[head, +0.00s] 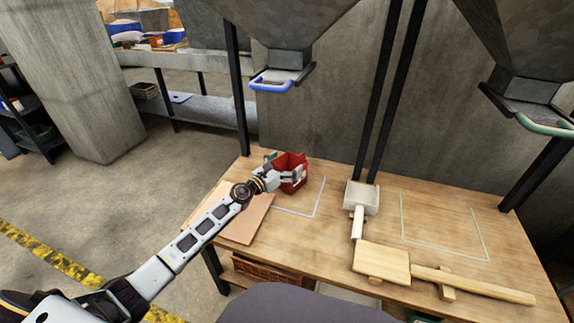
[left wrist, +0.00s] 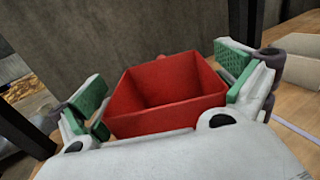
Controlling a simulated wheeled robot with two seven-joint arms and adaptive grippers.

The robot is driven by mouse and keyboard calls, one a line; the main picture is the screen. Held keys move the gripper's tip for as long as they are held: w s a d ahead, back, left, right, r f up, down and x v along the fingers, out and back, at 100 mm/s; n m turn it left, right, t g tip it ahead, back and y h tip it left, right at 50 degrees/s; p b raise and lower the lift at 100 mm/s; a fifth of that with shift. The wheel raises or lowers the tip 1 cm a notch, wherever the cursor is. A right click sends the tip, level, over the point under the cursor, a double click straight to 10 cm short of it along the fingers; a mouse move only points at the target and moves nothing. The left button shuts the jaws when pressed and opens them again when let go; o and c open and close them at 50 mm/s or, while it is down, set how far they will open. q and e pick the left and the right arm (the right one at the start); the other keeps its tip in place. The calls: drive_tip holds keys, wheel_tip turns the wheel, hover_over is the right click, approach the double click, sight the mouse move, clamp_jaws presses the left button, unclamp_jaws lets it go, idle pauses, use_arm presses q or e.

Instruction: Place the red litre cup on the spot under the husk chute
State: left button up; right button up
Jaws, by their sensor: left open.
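The red litre cup (head: 291,172) is a squarish open box, empty as far as I see, on the wooden bench below the blue-handled chute (head: 278,80). A bluish outlined spot (head: 316,206) lies there; the cup is at its back part, with the left edge hidden by my arm. My left gripper (head: 287,178) is open, its fingers on both sides of the cup. In the left wrist view the green pads flank the red cup (left wrist: 165,95) closely; I cannot tell whether they touch it. No label shows which chute is for husk. My right gripper is out of view.
A second, pale outlined spot (head: 445,226) lies below the green-handled chute (head: 545,125). Between the spots are a white scoop-like box (head: 361,198) and a wooden mallet (head: 383,262). A brown board (head: 248,221) lies under my left arm. Dark posts (head: 237,90) rise from the bench.

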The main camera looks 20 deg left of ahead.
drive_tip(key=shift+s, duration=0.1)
use_arm(q)
drive_tip(key=shift+v, duration=5.05)
drive_tip(key=shift+s+a+r, duration=0.1)
drive_tip(key=shift+s+a, duration=0.2)
drive_tip(key=shift+s, duration=0.35)
drive_tip(key=shift+s+a, duration=0.1)
drive_tip(key=shift+s, duration=0.1)
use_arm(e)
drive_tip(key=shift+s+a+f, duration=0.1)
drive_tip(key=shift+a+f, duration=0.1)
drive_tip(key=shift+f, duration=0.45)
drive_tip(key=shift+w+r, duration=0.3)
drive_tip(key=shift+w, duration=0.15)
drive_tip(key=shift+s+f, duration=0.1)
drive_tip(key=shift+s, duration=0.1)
